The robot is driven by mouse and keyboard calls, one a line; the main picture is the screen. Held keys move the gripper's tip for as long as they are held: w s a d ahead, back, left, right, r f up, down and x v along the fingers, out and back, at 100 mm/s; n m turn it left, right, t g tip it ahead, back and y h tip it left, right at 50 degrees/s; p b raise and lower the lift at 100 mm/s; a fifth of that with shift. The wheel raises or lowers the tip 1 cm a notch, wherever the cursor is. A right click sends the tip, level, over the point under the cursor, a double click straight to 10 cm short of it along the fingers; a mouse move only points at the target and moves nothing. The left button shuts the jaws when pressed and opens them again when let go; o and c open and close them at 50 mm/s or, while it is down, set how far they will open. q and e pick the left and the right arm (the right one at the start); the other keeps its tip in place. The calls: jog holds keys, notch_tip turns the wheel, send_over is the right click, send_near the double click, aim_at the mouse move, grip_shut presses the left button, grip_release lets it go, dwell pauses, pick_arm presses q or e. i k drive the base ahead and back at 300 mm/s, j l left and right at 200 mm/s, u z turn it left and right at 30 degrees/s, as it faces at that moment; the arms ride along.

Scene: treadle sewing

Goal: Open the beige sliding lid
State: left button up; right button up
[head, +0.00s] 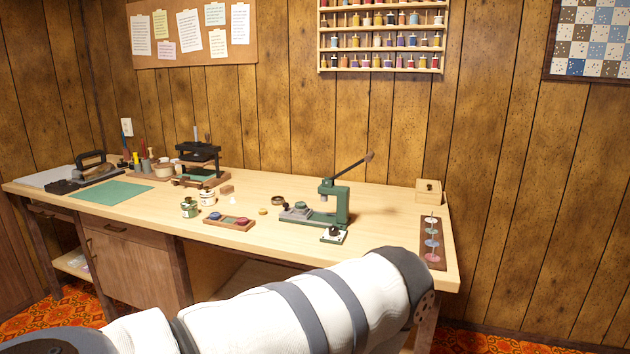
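A small beige wooden box (428,195) stands at the back right corner of the workbench, near the wall. Its top looks like a flat beige lid (428,184) with a small dark spot or knob on it. The box looks closed, but it is too small to be sure. One of my arms crosses the lower middle from the left, in front of the bench. Neither gripper shows in the head view.
The long workbench (385,205) holds a green lever press (338,203) left of the box. A dark rack with several discs (432,243) lies in front of the box. Jars (190,207), a button tray (229,222) and a green mat (110,192) are farther left.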

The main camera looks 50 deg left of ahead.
aim_at(424, 186)
jog(key=u, duration=1.05)
